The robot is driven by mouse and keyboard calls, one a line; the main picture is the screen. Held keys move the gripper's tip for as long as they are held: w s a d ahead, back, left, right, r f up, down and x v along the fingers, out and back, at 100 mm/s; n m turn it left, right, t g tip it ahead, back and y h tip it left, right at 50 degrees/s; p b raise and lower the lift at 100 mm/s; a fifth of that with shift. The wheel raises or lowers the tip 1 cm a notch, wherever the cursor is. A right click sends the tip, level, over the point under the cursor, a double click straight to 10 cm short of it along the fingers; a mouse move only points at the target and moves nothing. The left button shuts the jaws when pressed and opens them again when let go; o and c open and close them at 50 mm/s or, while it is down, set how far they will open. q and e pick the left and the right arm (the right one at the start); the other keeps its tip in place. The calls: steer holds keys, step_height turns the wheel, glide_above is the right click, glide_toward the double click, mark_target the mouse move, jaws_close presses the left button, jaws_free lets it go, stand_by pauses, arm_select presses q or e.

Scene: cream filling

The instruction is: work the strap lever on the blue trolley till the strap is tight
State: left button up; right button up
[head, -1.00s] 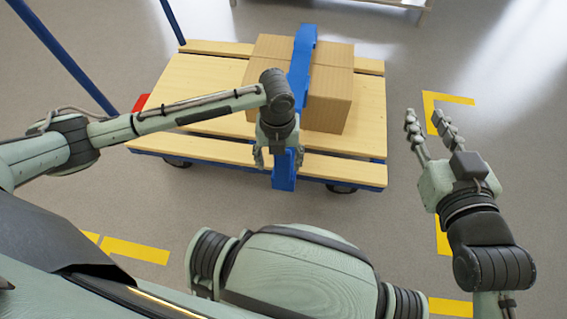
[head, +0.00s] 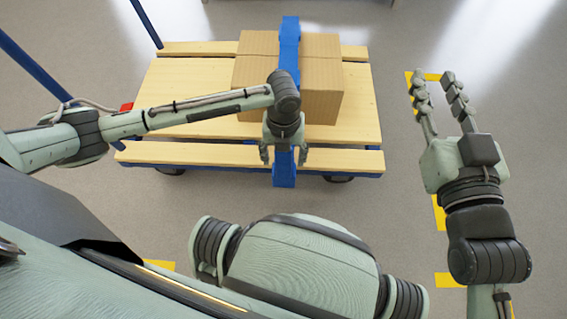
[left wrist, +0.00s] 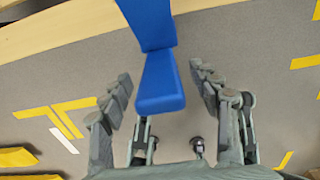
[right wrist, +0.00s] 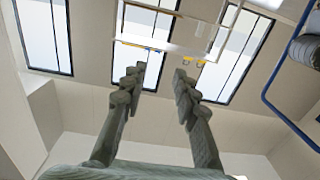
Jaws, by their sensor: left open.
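The blue trolley (head: 190,92) has a pale plank deck and carries a cardboard box (head: 318,95). A blue strap (head: 290,48) runs over the box. A blue lever-like piece (head: 284,172) hangs at the deck's near edge; the left wrist view shows its blunt end (left wrist: 160,85) between my fingers. My left gripper (head: 284,155) is open, with one finger on each side of this piece and visible gaps in the left wrist view (left wrist: 160,90). My right gripper (head: 433,80) is open and empty, to the right of the trolley. My left wrist hides part of the strap.
Blue trolley posts (head: 35,65) rise at the left. A red part (head: 127,107) sits at the deck's left edge. Yellow floor markings (head: 440,213) lie on the right. The grey floor around the trolley looks clear.

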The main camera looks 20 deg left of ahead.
mark_target(283, 165)
arm_select(q)
steer(key=shift+f+b, duration=0.35)
steer(key=shift+f, duration=1.6)
arm_select(e)
steer(key=r, duration=0.1)
steer(key=a+r+t+y, duration=0.1)
steer(key=r, duration=0.1)
steer(key=s+r+t, duration=0.1)
steer(key=r, duration=0.1)
steer(key=shift+a, duration=0.4)
arm_select(q)
steer(key=shift+c, duration=0.6)
steer(key=c, duration=1.3)
steer(key=shift+s, duration=0.1)
arm_select(e)
steer(key=shift+f, duration=0.15)
